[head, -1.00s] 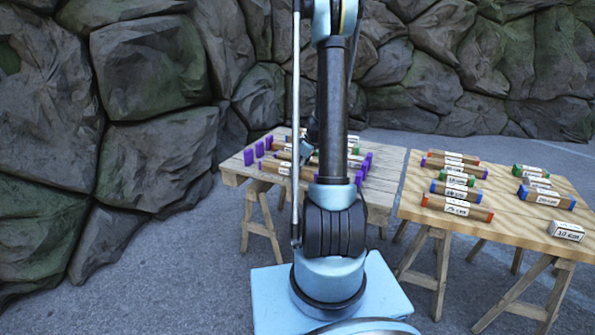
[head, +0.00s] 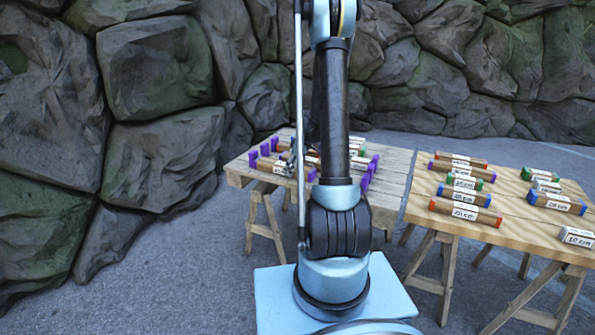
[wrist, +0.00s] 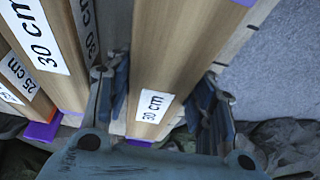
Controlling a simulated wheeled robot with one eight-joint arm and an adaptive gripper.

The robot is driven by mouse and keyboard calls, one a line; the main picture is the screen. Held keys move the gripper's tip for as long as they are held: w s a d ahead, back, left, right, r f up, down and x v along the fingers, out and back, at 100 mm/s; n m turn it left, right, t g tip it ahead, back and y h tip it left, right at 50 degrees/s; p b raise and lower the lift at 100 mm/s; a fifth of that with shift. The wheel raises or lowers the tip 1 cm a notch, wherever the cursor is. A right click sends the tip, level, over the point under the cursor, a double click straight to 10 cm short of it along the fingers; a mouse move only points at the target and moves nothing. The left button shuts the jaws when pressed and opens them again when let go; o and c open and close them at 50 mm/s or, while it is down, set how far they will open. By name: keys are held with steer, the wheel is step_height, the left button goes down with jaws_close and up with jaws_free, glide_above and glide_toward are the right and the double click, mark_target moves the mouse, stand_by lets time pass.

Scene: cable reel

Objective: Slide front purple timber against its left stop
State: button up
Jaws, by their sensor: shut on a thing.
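The front timber (head: 268,165) is a brown bar with a white label, lying along the front of the left table. Its left end is close to a purple stop (head: 253,158); I cannot tell whether they touch. In the wrist view the timber (wrist: 163,70) reads 30 cm and runs between the two fingers of my gripper (wrist: 166,103). My gripper is shut on it near its labelled part. A purple piece (wrist: 138,143) shows at its lower end. In the head view my arm hides the timber's right part.
Other labelled timbers (wrist: 35,35) lie close beside the held one, with purple pieces at their ends. Purple stops (head: 366,180) stand at the table's right side. A second table (head: 480,240) at right holds several coloured-end timbers and a white 10 cm block (head: 577,237).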

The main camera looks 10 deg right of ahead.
steer(key=shift+w+a, duration=0.5)
steer(key=shift+a, duration=0.3)
steer(key=o, duration=1.4)
steer(key=shift+d, duration=0.15)
steer(key=shift+s+d+r, duration=0.15)
steer(key=shift+d+r, duration=0.05)
steer(key=shift+r, duration=0.25)
steer(key=v, duration=1.1)
